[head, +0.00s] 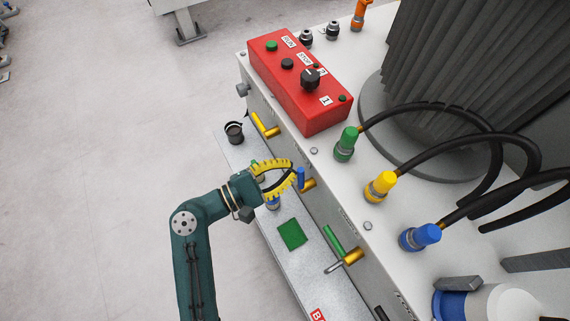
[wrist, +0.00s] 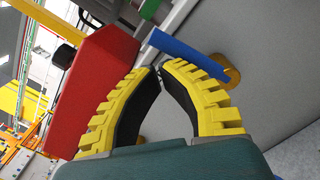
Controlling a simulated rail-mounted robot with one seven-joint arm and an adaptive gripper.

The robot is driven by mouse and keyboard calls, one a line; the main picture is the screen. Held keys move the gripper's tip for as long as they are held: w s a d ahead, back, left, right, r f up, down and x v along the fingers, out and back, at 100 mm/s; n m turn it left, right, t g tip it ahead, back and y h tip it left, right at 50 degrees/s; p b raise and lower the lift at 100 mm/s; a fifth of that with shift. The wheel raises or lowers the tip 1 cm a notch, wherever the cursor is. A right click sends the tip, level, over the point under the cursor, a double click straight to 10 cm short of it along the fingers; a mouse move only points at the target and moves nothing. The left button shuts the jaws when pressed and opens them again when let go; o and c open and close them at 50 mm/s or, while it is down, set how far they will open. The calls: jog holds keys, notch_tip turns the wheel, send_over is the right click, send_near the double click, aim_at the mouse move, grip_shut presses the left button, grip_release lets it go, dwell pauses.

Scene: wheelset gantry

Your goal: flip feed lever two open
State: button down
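Three feed levers sit on the side face of the grey cabinet in the head view: a yellow one (head: 264,124), a blue one (head: 301,178) in the middle and a green one (head: 333,239). No readable number shows which is two. The blue lever has a brass base (head: 309,185) and points upward along the cabinet face. My gripper (head: 294,170), with yellow ribbed fingers, is beside the blue lever. In the wrist view the fingertips (wrist: 159,67) meet or nearly meet, with nothing visible between them. The blue lever (wrist: 190,54) lies just beyond them; contact is unclear.
A red control box (head: 300,85) with a black knob stands on the cabinet top. Green, yellow and blue hose connectors (head: 382,186) line the top. A ledge below holds a black cup (head: 234,132) and a green pad (head: 292,234).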

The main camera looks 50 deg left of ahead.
jog(key=shift+d+r, duration=0.25)
jog(key=shift+d, duration=0.1)
jog(key=shift+s+d, duration=0.1)
dwell(0.6)
jog(key=s+a+p, duration=0.1)
jog(key=s+a, duration=0.6)
jog(key=s, duration=0.2)
jog(key=shift+s, duration=0.2)
dwell(0.4)
